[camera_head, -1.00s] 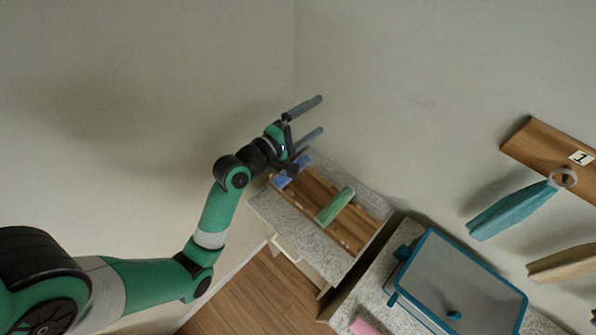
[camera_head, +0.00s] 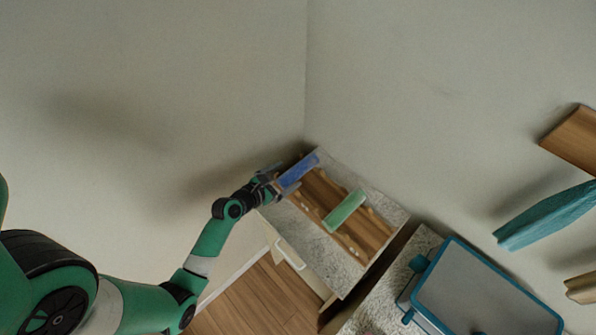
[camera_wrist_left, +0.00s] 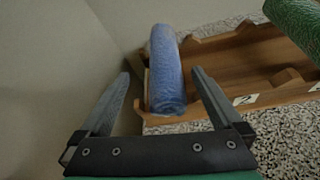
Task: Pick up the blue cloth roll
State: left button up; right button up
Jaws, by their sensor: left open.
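The blue cloth roll (camera_head: 299,168) lies at the far left end of a wooden rack on a speckled counter, in the corner of the room. My left gripper (camera_head: 282,178) is at its near end. In the left wrist view the blue roll (camera_wrist_left: 166,70) shows between the two spread fingers (camera_wrist_left: 160,85), a little beyond their tips or level with them; I cannot tell the exact depth. The gripper is open and holds nothing. My right gripper is not in view.
A green roll (camera_head: 345,210) lies on the same wooden rack (camera_head: 322,192), to the right. Walls stand close on the left and behind. A blue-rimmed bin (camera_head: 485,290) is at lower right, and a teal towel (camera_head: 545,214) hangs on the right wall.

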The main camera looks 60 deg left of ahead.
aim_at(295, 172)
pick_arm(q)
jog(key=x, duration=0.1)
jog(key=b+x, duration=0.1)
jog(key=x, duration=0.2)
jog(key=shift+w+d+f, duration=0.2)
jog(key=shift+w, duration=0.05)
jog(key=shift+w+a+f+b, duration=0.1)
jog(key=shift+w+a+b, duration=0.1)
jog(key=shift+w+b, duration=0.15)
jog(key=shift+c, duration=0.3)
jog(key=c, duration=1.4)
